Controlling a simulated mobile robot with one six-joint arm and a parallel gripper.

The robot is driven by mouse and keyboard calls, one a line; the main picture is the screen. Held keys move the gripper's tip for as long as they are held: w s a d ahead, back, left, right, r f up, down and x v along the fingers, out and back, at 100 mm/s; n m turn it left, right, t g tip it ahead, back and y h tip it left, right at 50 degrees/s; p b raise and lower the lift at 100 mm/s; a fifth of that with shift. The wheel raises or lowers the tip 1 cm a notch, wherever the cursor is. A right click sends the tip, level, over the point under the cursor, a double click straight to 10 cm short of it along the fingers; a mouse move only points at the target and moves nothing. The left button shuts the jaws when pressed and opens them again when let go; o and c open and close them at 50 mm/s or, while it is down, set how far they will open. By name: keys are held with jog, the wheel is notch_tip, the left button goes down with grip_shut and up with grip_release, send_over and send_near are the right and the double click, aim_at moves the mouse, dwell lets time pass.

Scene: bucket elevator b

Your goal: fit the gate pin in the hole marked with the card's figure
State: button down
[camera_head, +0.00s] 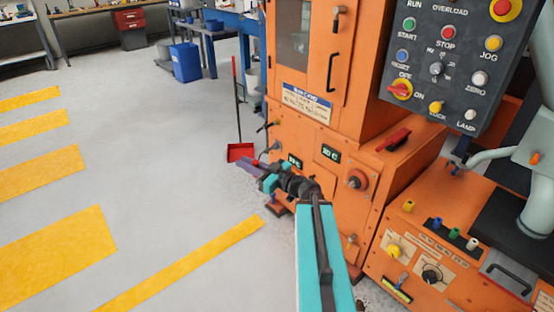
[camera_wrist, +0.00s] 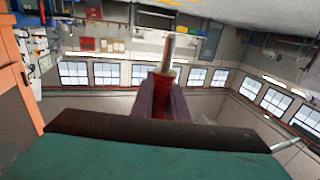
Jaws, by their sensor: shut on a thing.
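My gripper (camera_head: 250,167) is stretched out in front of the lower part of the orange machine (camera_head: 390,215) in the head view. In the wrist view its purple fingers (camera_wrist: 162,95) are shut on the gate pin (camera_wrist: 168,58). The pin has a red body, a pale collar and a grey shaft that points away from the fingers. It is too small to make out in the head view. A blue-and-white card (camera_head: 306,103) is on the machine's front; its writing is too small to read.
A grey control panel (camera_head: 455,62) with several buttons is at the upper right. A red dustpan (camera_head: 240,152) stands on the floor just behind my gripper. A blue bin (camera_head: 185,62) is farther back. The floor with yellow stripes (camera_head: 50,240) is clear at left.

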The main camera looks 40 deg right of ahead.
jog(key=a+n+g+y, duration=0.6)
jog(key=a+y, duration=0.3)
jog(key=a, duration=1.5)
jog(key=shift+a+f+n+g, duration=0.2)
jog(key=shift+f+n+g, duration=0.1)
jog(key=shift+f+n, duration=0.25)
jog(key=shift+s+r, duration=0.1)
